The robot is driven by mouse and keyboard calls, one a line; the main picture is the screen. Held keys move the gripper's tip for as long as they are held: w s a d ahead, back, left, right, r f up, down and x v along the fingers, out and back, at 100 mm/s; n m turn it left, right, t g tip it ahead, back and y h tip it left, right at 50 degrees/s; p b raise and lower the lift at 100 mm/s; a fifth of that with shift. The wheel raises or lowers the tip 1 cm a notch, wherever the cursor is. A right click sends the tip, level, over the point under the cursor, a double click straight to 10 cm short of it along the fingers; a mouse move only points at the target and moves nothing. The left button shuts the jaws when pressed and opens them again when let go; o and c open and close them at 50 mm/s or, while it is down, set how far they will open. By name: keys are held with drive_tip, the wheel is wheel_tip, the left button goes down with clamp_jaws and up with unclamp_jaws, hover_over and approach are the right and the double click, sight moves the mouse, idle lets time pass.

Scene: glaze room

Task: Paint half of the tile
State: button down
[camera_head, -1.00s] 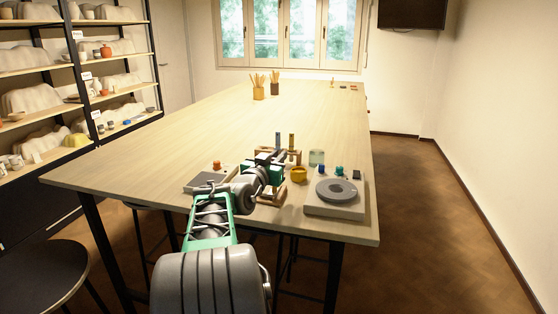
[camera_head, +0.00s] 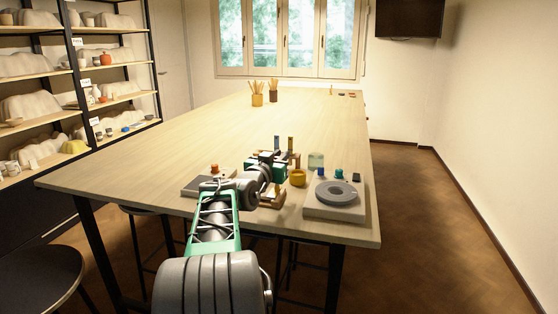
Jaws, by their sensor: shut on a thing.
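My gripper (camera_head: 274,163) is at the end of the arm over the near part of the table. It is small and partly covered by its own wrist. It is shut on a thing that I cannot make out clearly. Two upright sticks with yellowish tops, perhaps brushes, stand right behind it: one (camera_head: 277,143) and another (camera_head: 290,143), by a brown wooden holder (camera_head: 294,160). A dark grey slab (camera_head: 200,186) lies left of the arm, partly hidden by it. I cannot tell whether it is the tile, and I see no clear paint on it.
A pale block with a round grey disc (camera_head: 337,193) is at the right front corner. A yellow cup (camera_head: 298,178), a glass jar (camera_head: 316,160) and an orange pot (camera_head: 215,169) stand close by. Pencil cups (camera_head: 257,99) are far back. The middle of the table (camera_head: 220,130) is clear.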

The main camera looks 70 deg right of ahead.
drive_tip(key=shift+w+d, duration=0.1)
drive_tip(key=shift+d, duration=0.6)
wheel_tip(320, 180, up, 6)
drive_tip(key=shift+p, duration=1.05)
